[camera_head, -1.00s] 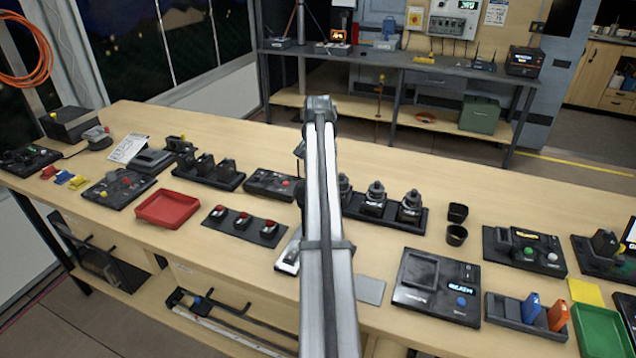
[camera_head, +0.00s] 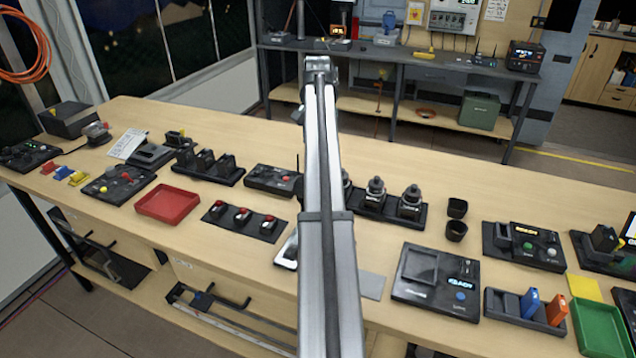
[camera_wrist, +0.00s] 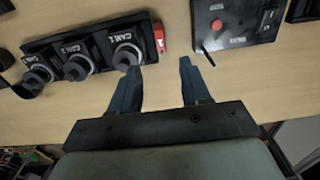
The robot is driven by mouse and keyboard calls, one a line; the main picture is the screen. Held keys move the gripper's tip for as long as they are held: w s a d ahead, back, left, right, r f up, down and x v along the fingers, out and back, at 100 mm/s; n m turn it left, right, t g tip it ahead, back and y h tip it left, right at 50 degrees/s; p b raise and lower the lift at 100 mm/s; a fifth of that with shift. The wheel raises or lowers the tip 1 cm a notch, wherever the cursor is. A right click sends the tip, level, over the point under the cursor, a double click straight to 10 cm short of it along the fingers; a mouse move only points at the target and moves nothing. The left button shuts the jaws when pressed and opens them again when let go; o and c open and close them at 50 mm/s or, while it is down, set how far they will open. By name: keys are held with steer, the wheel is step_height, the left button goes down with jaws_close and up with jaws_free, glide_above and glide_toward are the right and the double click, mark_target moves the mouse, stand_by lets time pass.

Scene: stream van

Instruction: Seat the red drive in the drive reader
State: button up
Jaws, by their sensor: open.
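A small red block with a pale mark, which looks like the red drive (camera_wrist: 158,38), is at the right end of the CAM 1 block in the wrist view. It lies close against that block; whether they touch I cannot tell. My gripper (camera_wrist: 160,67) is open and empty, its two fingers pointing toward the red block with bare table between them. The drive reader (camera_head: 415,298), a dark box with a lit READY display and a blue button, stands right of my arm in the head view. My arm hides the red block and the gripper there.
A dark camera rack (camera_wrist: 85,60) with several round mounts is left of the fingers; a dark panel with a red button (camera_wrist: 235,30) is right. In the head view, a holder (camera_head: 508,310) with blue (camera_head: 529,303) and orange (camera_head: 556,310) drives and a green tray (camera_head: 598,330) are right of the reader.

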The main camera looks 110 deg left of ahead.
step_height(320, 180, down, 12)
steer(key=shift+a+f, duration=0.1)
stand_by(1.1)
steer(key=shift+c, duration=0.3)
jaws_close()
